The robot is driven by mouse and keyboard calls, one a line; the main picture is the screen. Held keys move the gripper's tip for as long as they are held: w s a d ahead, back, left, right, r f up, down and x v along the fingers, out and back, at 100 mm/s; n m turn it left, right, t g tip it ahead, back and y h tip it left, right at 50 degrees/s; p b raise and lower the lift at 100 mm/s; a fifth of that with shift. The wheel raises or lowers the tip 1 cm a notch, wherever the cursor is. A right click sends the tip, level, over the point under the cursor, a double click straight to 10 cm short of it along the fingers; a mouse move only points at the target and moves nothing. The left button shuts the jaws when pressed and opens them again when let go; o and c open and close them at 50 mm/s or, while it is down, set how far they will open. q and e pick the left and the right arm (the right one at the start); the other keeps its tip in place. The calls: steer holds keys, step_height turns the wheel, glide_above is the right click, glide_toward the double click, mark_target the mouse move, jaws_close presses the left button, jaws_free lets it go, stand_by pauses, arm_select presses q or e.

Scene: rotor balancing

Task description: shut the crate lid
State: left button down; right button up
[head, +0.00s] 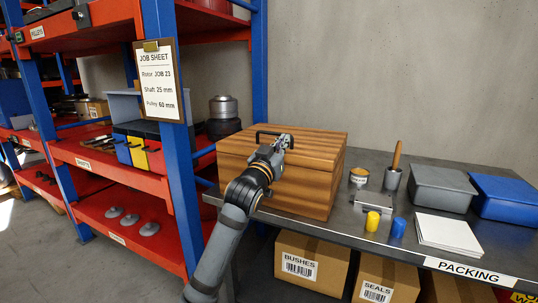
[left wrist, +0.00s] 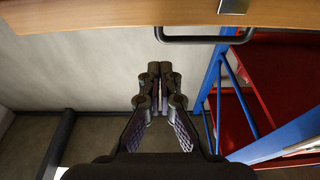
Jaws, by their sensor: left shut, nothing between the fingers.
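The brown slatted wooden crate (head: 310,185) stands at the left end of the dark packing table. Its lid (head: 315,140) lies over the top and looks level and shut. A dark handle (head: 262,134) shows at the lid's left part, and the handle also shows in the left wrist view (left wrist: 195,39) below a wooden edge (left wrist: 110,15). My left gripper (head: 284,142) is in front of the crate near the lid and handle. In the left wrist view its fingertips (left wrist: 159,70) are together and empty, apart from the handle. My right gripper is not in view.
Right of the crate stand a tin (head: 359,178), a cup with a wooden-handled tool (head: 391,180), yellow (head: 372,221) and blue (head: 398,227) cylinders, white sheets (head: 448,234), a grey bin (head: 442,190) and a blue bin (head: 505,198). A blue-and-red shelf rack (head: 180,200) stands close on the left.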

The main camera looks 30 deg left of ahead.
arm_select(q)
steer(key=f+b+v, duration=0.1)
steer(key=v, duration=0.8)
steer(key=shift+s+b, duration=0.2)
steer(key=shift+b, duration=0.15)
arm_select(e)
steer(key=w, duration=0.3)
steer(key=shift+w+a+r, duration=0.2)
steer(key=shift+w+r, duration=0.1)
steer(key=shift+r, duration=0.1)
arm_select(q)
steer(key=shift+f, duration=0.1)
